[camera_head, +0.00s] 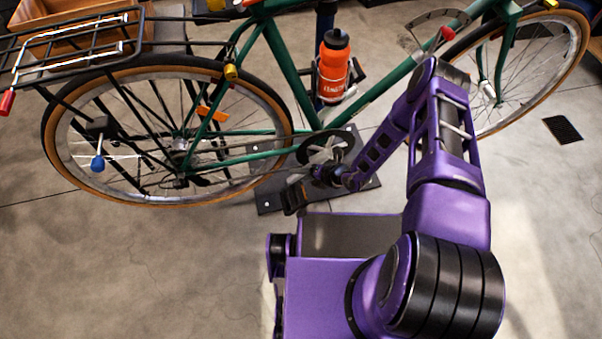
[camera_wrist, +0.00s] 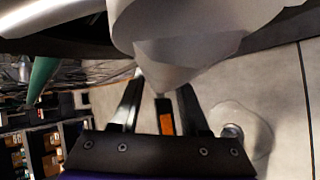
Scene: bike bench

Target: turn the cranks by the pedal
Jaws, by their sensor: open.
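The green bicycle's chainring (camera_head: 326,148) and crank area are at the centre of the head view. A black pedal (camera_head: 294,199) shows at the lower left of the cranks, close to my gripper (camera_head: 322,173). My arm reaches to the crank area and partly hides it. In the wrist view, my gripper (camera_wrist: 160,110) has its two fingers apart. A black piece with an orange patch (camera_wrist: 166,123), which looks like a pedal with its reflector, shows between them. I cannot tell whether the fingers touch it. A large pale grey part (camera_wrist: 190,40), perhaps a crank arm, fills the top of the wrist view.
The rear wheel (camera_head: 170,130) is left of the cranks and the front wheel (camera_head: 520,75) is at the upper right. An orange bottle (camera_head: 333,72) sits on the frame. A dark stand base (camera_head: 270,198) lies below. The floor at lower left is clear.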

